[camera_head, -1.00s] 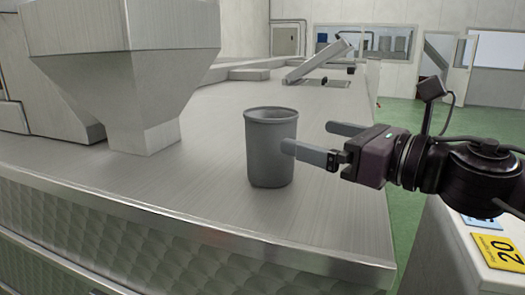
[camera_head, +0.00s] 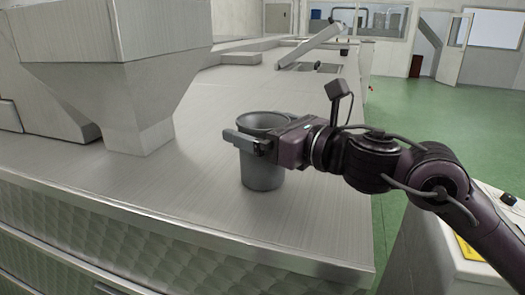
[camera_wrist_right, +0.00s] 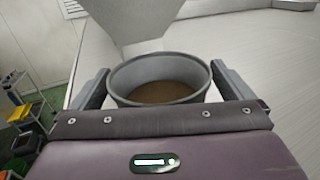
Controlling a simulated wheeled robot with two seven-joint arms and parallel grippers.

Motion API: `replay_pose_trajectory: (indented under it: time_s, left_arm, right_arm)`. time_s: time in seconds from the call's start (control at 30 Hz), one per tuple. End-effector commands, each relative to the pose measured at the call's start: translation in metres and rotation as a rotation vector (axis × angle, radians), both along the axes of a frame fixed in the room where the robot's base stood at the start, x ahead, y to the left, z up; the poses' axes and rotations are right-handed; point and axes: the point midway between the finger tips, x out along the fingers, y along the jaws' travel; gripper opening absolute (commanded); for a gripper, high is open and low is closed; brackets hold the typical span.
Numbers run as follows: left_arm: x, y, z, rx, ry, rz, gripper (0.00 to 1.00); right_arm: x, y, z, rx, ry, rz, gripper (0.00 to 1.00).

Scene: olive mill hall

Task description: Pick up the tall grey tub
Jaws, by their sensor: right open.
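The tall grey tub (camera_head: 262,172) stands upright on the metal counter, near its right side. It also shows in the right wrist view (camera_wrist_right: 160,70), open at the top with something brown inside. My right gripper (camera_head: 245,138) is at the upper part of the tub, reaching in from the right. In the wrist view its two fingers (camera_wrist_right: 160,88) are spread, one on each side of the tub. The tub lies between them; I cannot tell whether either finger touches it. The near finger and palm hide part of the tub in the head view. My left gripper is not in view.
A metal hopper (camera_head: 115,60) stands on the counter (camera_head: 190,200) to the left of the tub. The counter's front edge is close below. A white surface with a yellow card (camera_head: 468,248) is at the lower right. Green floor (camera_head: 430,120) lies open beyond.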

Motion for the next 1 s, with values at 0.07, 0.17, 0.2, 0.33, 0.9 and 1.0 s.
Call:
replay_pose_trajectory:
  time_s: [0.07, 0.17, 0.2, 0.33, 0.9, 1.0]
  left_arm:
    - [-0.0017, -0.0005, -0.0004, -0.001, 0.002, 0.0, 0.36]
    - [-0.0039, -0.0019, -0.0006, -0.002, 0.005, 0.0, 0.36]
    - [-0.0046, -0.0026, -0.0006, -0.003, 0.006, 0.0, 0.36]
    - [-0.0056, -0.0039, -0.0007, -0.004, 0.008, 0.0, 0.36]
    - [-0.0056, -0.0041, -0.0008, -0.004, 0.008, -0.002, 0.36]
    - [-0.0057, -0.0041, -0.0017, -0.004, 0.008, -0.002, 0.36]
  right_arm:
    - [-0.0002, -0.0002, -0.0002, 0.0, 0.0, 0.0, 0.96]
    - [-0.0003, -0.0003, -0.0001, 0.0, 0.0, 0.0, 0.83]
    - [-0.0003, -0.0003, -0.0001, 0.0, 0.0, 0.0, 0.78]
    - [-0.0003, -0.0003, 0.0, 0.0, 0.0, 0.0, 0.61]
    - [-0.0004, -0.0006, 0.0026, 0.003, -0.003, 0.0, 0.2]
    - [-0.0002, -0.0006, 0.0066, 0.003, -0.004, 0.0, 0.2]
